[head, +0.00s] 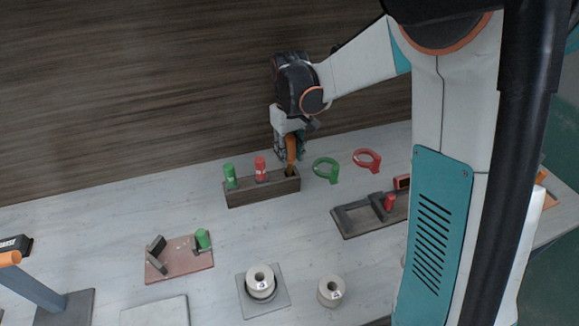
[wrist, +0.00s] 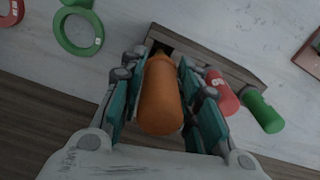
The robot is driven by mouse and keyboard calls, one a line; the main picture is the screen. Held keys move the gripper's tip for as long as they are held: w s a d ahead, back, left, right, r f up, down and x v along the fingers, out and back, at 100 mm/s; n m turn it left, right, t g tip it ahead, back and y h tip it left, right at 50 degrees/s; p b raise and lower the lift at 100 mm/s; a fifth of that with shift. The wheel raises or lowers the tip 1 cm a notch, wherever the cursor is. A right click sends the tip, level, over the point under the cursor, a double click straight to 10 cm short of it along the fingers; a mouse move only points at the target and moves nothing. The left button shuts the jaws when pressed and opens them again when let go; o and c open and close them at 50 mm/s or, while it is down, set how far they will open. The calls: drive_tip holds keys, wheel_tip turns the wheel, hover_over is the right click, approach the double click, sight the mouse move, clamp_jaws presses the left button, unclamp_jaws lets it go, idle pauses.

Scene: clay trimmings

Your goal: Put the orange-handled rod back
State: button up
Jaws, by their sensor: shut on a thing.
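The orange-handled rod (head: 291,148) is upright at the right end of a dark wooden block rack (head: 262,190). My gripper (head: 290,150) is shut on its handle, above the rack's right end. In the wrist view the orange handle (wrist: 161,98) sits between both finger pads, with its far end over the dark rack (wrist: 208,59). Its lower part is hidden, so I cannot tell how deep it sits in a hole. A green-handled rod (head: 230,176) and a red-handled rod (head: 260,168) stand in the same rack to its left.
A green ring (head: 326,169) and a red ring (head: 367,160) lie right of the rack. A reddish board (head: 180,262) and white cylinders (head: 331,291) stand nearer. Bare table lies left of the rack.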

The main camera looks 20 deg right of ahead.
sight(290, 169)
drive_tip(key=shift+f+b, duration=0.7)
drive_tip(key=shift+f, duration=1.5)
drive_tip(key=shift+f+b, duration=0.3)
drive_tip(key=shift+f, duration=0.1)
drive_tip(key=o, duration=1.2)
drive_tip(key=shift+r, duration=0.1)
